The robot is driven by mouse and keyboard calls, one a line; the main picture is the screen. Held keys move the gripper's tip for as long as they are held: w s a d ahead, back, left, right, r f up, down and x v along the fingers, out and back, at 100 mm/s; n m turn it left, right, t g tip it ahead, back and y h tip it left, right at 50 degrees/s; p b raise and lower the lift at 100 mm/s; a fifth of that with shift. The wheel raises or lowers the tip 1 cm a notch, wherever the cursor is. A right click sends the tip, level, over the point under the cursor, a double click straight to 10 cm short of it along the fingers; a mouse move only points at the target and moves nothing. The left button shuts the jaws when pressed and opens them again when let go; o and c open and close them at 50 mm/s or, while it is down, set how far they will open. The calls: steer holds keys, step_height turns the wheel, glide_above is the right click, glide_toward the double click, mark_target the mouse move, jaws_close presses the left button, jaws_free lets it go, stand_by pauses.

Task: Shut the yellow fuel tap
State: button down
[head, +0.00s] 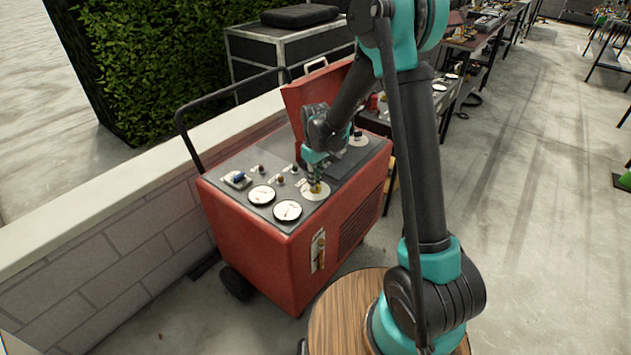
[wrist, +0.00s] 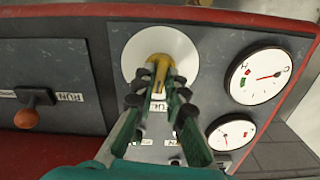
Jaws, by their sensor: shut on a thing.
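The yellow fuel tap (wrist: 160,62) sits in the middle of a white round plate (wrist: 137,50) on the grey top panel of a red wheeled machine. In the head view the tap (head: 317,187) shows small beneath my gripper (head: 315,178), which reaches down from above. In the wrist view my gripper (wrist: 158,88) has its fingertips closed on the yellow tap's lever. The lever points from the plate's centre toward the fingers. The fingers hide part of the lever and the label below it.
Two white gauges (wrist: 258,76) lie beside the tap plate. An orange-knobbed lever (wrist: 26,118) is on the other side. In the head view an open red lid (head: 300,95) stands behind my wrist, and a low wall (head: 110,225) runs along the left.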

steer(key=n, duration=0.5)
steer(key=shift+n, duration=0.3)
steer(key=n, duration=0.5)
steer(key=shift+n, duration=0.3)
steer(key=c, duration=1.6)
jaws_free()
steer(key=shift+o, duration=0.2)
step_height(320, 180, up, 12)
steer(key=shift+d, duration=0.1)
